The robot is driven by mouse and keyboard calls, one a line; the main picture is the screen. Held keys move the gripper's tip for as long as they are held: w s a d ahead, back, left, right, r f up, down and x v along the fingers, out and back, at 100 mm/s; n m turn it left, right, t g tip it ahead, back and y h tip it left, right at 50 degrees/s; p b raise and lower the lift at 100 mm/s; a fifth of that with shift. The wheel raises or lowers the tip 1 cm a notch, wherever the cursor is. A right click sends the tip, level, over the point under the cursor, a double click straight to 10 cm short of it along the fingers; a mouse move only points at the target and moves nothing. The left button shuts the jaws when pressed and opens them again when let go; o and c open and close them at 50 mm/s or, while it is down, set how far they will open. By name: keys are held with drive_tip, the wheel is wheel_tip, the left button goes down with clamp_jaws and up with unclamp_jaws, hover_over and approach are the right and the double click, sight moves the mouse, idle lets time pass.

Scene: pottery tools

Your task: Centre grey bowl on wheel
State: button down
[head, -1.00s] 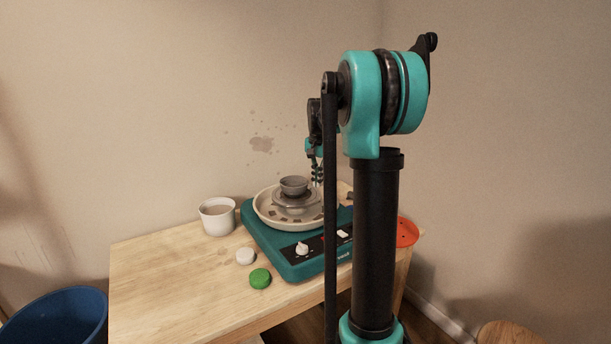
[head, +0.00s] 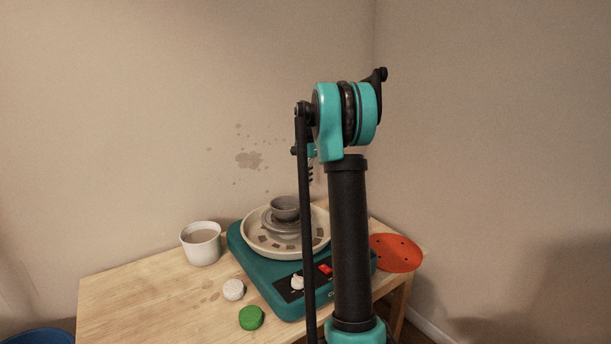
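The small grey bowl (head: 286,204) stands upright on the grey wheel head (head: 272,224), inside the cream splash pan (head: 262,249) of the teal pottery wheel (head: 256,277). It looks near the middle of the wheel head, but its right side is close to my arm in the picture and I cannot tell the exact offset. My gripper (head: 311,172) shows only in part, behind my own arm, above and to the right of the bowl. Its fingertips are hidden, so its opening cannot be seen. It appears apart from the bowl.
A white cup (head: 201,244) stands left of the wheel. A white round piece (head: 233,290) and a green one (head: 251,317) lie in front-left. An orange perforated disc (head: 396,253) lies right. The wooden table's left part (head: 130,300) is clear.

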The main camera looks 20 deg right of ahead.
sight(295, 202)
drive_tip(key=f, duration=0.1)
drive_tip(key=a+f, duration=0.1)
drive_tip(key=f, duration=0.1)
drive_tip(key=s+a+f, duration=0.1)
drive_tip(key=f, duration=0.1)
drive_tip(key=shift+s+f, duration=0.1)
drive_tip(key=shift+f, duration=0.1)
drive_tip(key=shift+s+a, duration=0.4)
drive_tip(key=shift+a, duration=0.35)
drive_tip(key=shift+s+a, duration=0.3)
drive_tip(key=shift+a, duration=0.25)
drive_tip(key=shift+s+a, duration=0.25)
drive_tip(key=shift+a, duration=0.25)
